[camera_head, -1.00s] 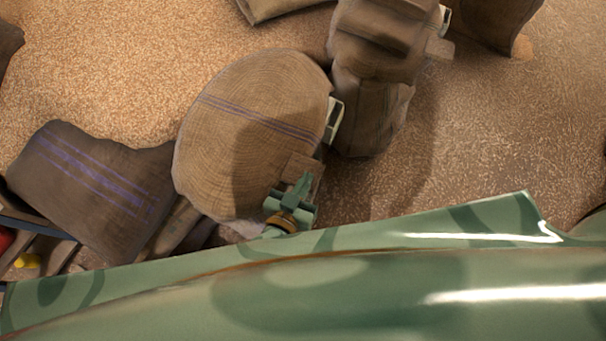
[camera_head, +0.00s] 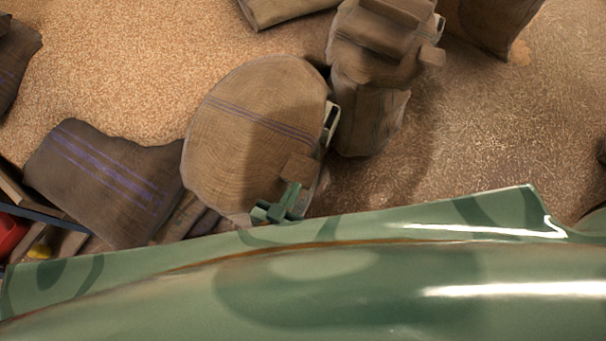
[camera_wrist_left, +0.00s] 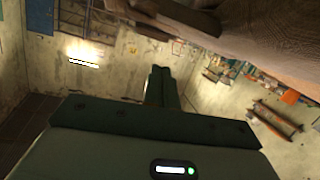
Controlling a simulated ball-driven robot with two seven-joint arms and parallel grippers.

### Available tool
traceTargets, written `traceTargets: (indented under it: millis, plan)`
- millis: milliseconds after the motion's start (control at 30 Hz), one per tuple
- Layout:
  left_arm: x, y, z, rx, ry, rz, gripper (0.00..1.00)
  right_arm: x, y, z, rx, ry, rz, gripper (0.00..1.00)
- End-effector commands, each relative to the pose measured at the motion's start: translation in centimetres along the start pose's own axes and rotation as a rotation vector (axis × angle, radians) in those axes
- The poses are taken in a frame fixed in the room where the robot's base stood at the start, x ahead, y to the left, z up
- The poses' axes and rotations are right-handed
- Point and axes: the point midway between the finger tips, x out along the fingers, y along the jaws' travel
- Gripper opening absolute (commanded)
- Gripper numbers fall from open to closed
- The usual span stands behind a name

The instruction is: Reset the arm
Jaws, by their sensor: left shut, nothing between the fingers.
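My left gripper (camera_head: 291,197) is green and small in the head view, just above the glossy green surface that fills the bottom of the picture. Its fingers are shut with nothing between them. It shows in front of the lower right part of a large round burlap sack (camera_head: 245,130); I cannot tell if they touch. In the left wrist view the shut fingers (camera_wrist_left: 160,87) point away into the room, beyond the dark green gripper body. Most of the left arm is hidden. My right gripper is not in view.
A brown sack with purple stripes (camera_head: 105,185) lies at the left. Stacked sacks (camera_head: 370,110) stand right of the round one. Grainy floor (camera_head: 490,130) is open at the right. The wrist view shows brown cloth (camera_wrist_left: 270,35) close at upper right and a wall lamp (camera_wrist_left: 84,63).

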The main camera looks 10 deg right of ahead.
Motion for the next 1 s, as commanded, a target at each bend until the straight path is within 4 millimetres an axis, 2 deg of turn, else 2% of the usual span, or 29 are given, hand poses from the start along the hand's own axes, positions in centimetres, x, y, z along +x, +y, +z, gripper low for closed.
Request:
traceTargets:
  millis: [33,100,233,433,567,667,733,900,1000]
  plan:
    - [-1.2,0.0,-0.2,0.001,-0.001,0.000,0.00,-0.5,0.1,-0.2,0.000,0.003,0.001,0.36]
    - [-2.5,0.1,-0.2,0.000,0.001,0.000,0.00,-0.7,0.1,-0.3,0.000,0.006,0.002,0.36]
    - [-4.0,0.1,-0.1,-0.001,0.002,0.000,0.00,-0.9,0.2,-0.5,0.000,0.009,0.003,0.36]
    - [-4.5,-0.1,-0.2,0.007,-0.003,-0.002,0.00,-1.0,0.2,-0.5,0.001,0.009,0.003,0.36]
    - [-4.2,-1.4,-1.1,0.068,-0.073,-0.019,0.00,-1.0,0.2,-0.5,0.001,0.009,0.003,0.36]
    - [-4.5,-4.2,-2.5,0.167,-0.197,-0.061,0.00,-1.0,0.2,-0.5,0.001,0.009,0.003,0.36]
    - [-5.5,-7.1,-3.7,0.248,-0.313,-0.113,0.00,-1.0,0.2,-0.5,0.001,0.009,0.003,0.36]
    - [-9.8,-13.3,-6.1,0.389,-0.566,-0.248,0.00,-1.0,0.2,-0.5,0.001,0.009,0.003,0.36]
    - [-12.4,-15.8,-7.4,0.437,-0.674,-0.317,0.00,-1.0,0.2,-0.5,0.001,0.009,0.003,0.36]
